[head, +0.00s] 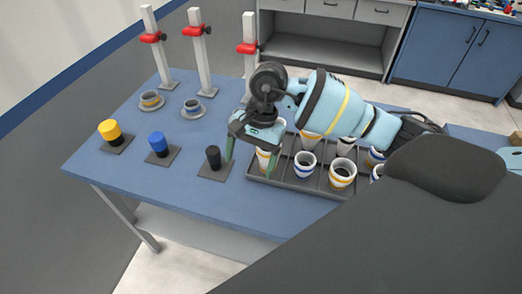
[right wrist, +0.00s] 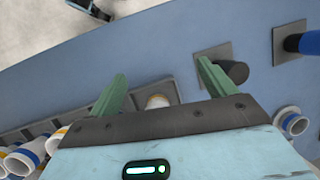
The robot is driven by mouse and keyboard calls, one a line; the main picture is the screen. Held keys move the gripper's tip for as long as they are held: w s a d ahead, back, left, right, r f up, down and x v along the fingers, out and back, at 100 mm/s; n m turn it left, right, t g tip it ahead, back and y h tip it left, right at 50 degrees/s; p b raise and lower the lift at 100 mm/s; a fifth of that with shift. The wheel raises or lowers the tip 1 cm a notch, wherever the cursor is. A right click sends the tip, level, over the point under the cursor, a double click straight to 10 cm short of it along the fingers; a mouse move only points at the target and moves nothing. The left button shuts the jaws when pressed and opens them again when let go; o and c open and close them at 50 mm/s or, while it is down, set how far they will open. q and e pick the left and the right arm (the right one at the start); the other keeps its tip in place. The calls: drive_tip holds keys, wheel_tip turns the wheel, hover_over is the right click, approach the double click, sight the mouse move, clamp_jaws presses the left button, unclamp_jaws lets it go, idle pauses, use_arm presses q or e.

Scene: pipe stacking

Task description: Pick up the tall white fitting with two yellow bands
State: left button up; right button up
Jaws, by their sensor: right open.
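A white fitting with yellow banding (head: 263,157) stands in the front left part of the grey tray (head: 290,187); its lower part and full band count are hidden. My right gripper (head: 250,155) is open just above it, with green fingers apart. In the right wrist view, the fitting's pale round top (right wrist: 157,101) shows between the open fingers (right wrist: 160,82), apart from both. My left gripper is not in view.
A black peg (head: 213,157) on a grey plate stands just left of the gripper. Blue (head: 157,144) and yellow (head: 109,130) pegs stand further left. Several posts with red clamps (head: 153,38) and two low round fittings (head: 151,99) are behind. The blue table's front left (head: 150,185) is clear.

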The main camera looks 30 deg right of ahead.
sight(268, 156)
drive_tip(key=w+d+r+h, duration=0.1)
drive_tip(key=d, duration=0.1)
drive_tip(key=w+d+r+h, duration=0.1)
drive_tip(key=d, duration=0.2)
drive_tip(key=w+d+r+t+h, duration=0.1)
drive_tip(key=d, duration=0.1)
drive_tip(key=shift+w+d+r+n, duration=0.15)
drive_tip(key=shift+w+n, duration=0.25)
drive_tip(key=shift+w+d+r+h, duration=0.1)
drive_tip(key=shift+d+r+h, duration=0.1)
drive_tip(key=shift+d+h, duration=0.1)
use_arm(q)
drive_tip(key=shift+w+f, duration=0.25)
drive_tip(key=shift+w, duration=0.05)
use_arm(e)
drive_tip(key=shift+a+f, duration=0.1)
drive_tip(key=shift+f, duration=1.25)
drive_tip(key=f, duration=0.3)
drive_tip(key=shift+s+f+p, duration=0.3)
drive_tip(key=shift+s+f, duration=0.05)
drive_tip(key=shift+f, duration=0.7)
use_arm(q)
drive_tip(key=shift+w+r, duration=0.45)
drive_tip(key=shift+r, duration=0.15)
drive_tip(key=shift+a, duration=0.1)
use_arm(e)
drive_tip(key=shift+c, duration=0.3)
drive_tip(key=c, duration=1)
drive_tip(key=shift+r, duration=0.15)
drive_tip(key=shift+c, duration=0.2)
